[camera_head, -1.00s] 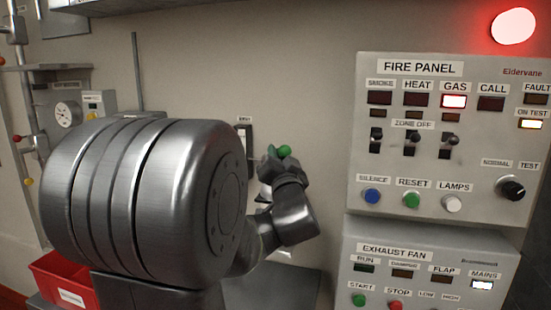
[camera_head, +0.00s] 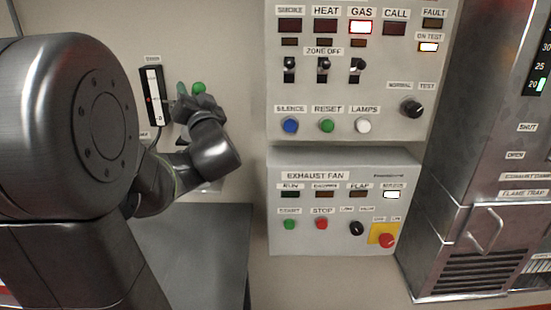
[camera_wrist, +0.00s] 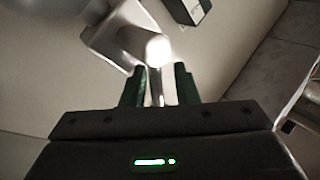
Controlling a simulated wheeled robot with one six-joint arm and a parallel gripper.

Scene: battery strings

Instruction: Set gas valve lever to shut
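My gripper (camera_head: 190,90) is near the wall, left of the fire panel, with green fingertips. In the wrist view its two green fingers (camera_wrist: 160,88) stand apart. A pale rounded knob on a thin stem (camera_wrist: 158,50) shows between and beyond them, with gaps on both sides of the stem. I cannot tell whether this is the gas valve lever. No lever marked as the gas valve can be made out in either current view. My arm hides part of the wall in the head view.
The fire panel (camera_head: 440,110) has its GAS lamp (camera_head: 361,27) lit. The exhaust fan panel (camera_head: 345,242) is below it. A steel cabinet (camera_head: 460,190) with SHUT and OPEN labels stands at right. A dark-framed gauge (camera_head: 153,95) is on the wall beside my gripper. A grey surface (camera_head: 195,260) lies below.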

